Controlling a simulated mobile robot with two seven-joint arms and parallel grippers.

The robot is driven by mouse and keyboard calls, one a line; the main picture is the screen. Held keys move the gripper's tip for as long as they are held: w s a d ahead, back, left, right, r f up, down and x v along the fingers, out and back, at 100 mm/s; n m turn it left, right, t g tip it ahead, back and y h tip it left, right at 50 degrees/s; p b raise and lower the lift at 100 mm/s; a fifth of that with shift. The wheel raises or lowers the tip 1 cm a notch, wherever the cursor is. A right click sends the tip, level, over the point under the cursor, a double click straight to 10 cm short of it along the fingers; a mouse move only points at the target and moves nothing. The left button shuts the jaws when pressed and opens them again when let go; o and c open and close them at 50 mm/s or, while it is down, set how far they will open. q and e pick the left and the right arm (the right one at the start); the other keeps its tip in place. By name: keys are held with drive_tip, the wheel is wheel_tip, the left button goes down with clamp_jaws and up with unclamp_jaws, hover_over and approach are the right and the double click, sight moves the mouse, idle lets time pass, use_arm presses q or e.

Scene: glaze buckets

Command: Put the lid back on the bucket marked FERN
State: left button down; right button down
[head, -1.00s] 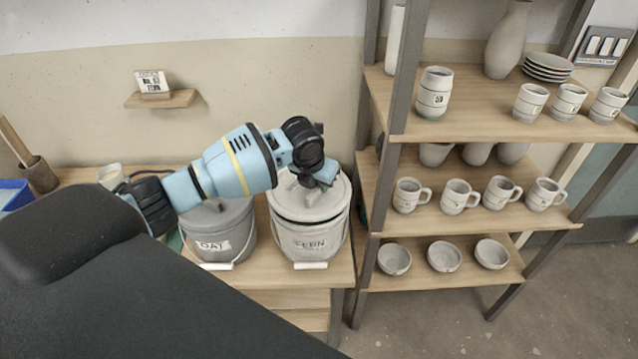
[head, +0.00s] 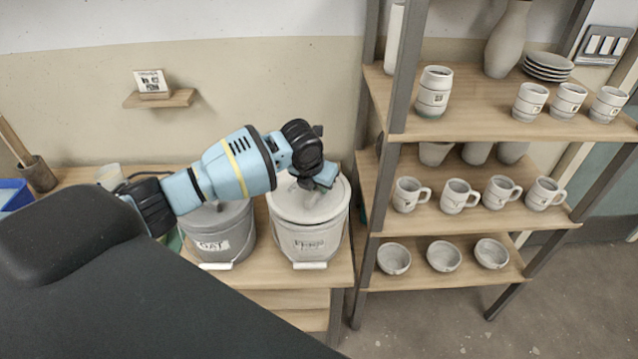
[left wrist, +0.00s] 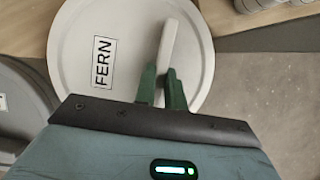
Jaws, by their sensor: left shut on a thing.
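The bucket marked FERN (head: 310,243) stands upright on the wooden bench, its white handle hanging at the front. Its pale round lid (head: 285,208) lies over the top and looks level and seated on the rim. In the left wrist view the lid (left wrist: 75,62) shows a FERN label and a raised bar handle (left wrist: 168,42). My left gripper (head: 318,184) is over the lid; in the left wrist view its green fingers (left wrist: 163,78) are shut on the bar handle. The far part of the rim is hidden by my arm and the lid.
A grey lidded bucket (head: 222,242) stands close on the left, partly under my arm. A shelf rack (head: 400,90) with mugs, bowls and plates rises on the right. A small wall shelf (head: 160,98) holds a card. The bench front edge is near both buckets.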

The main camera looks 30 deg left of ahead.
use_arm(q)
drive_tip(key=shift+f, duration=0.4)
idle(1.5)
drive_tip(key=c, duration=1.4)
unclamp_jaws()
use_arm(e)
drive_tip(key=shift+f, duration=0.1)
use_arm(q)
drive_tip(key=shift+o, duration=0.5)
drive_tip(key=o, duration=0.4)
drive_tip(key=shift+r+p, duration=0.4)
drive_tip(key=shift+r, duration=3.1)
use_arm(e)
drive_tip(key=shift+w+r, duration=0.55)
drive_tip(key=shift+r, duration=0.2)
